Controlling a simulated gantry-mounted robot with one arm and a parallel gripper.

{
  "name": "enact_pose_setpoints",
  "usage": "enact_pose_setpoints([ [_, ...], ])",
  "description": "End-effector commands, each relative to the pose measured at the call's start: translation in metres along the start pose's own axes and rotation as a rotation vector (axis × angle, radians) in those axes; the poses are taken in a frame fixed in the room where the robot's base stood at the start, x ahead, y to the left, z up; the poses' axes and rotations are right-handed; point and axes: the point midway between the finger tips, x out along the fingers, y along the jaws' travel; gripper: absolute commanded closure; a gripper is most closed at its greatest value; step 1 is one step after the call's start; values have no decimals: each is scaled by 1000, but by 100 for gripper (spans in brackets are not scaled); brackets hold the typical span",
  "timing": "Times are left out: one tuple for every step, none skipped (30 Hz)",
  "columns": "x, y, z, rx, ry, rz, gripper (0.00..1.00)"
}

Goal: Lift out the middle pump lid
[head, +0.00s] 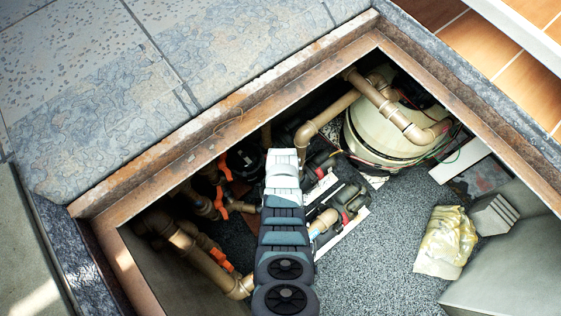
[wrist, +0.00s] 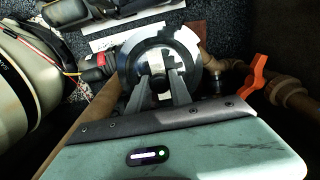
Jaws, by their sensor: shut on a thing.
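The middle pump lid (wrist: 133,60) is a dark round ring with notches and a pale centre, in the upper middle of the wrist view. My gripper (wrist: 161,82) reaches onto it from below in that view, with its two grey fingers shut on its middle part. I cannot tell whether the lid is seated or raised. In the head view my arm reaches down into the pit and hides the lid and fingertips.
A large cream filter tank (head: 380,135) stands at the pit's far right, also at the wrist view's left (wrist: 25,90). Brown pipes (head: 195,255) and orange valve handles (head: 221,260) crowd the left. A yellowish bag (head: 446,242) lies on the gravel at right. Rusty rims (head: 230,125) edge the pit.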

Motion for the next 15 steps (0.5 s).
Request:
enact_pose_setpoints([
  [-16,0,2,1,0,0,100],
  [-20,0,3,1,0,0,100],
  [-25,0,5,1,0,0,100],
  [-30,0,6,1,-1,0,100],
  [-34,0,7,1,-1,-1,100],
  [-39,0,8,1,-1,-1,100],
  [-44,-1,9,1,-2,-1,100],
  [-48,0,10,1,-2,-1,100],
  [-54,0,11,1,-2,-1,100],
  [-59,0,12,1,-2,-1,100],
  [-63,0,13,0,-1,-1,100],
  [-68,0,14,0,-1,0,100],
  [-72,0,14,0,-1,0,100],
  [-75,0,15,0,-1,0,100],
  [-78,0,16,0,-1,0,100],
])
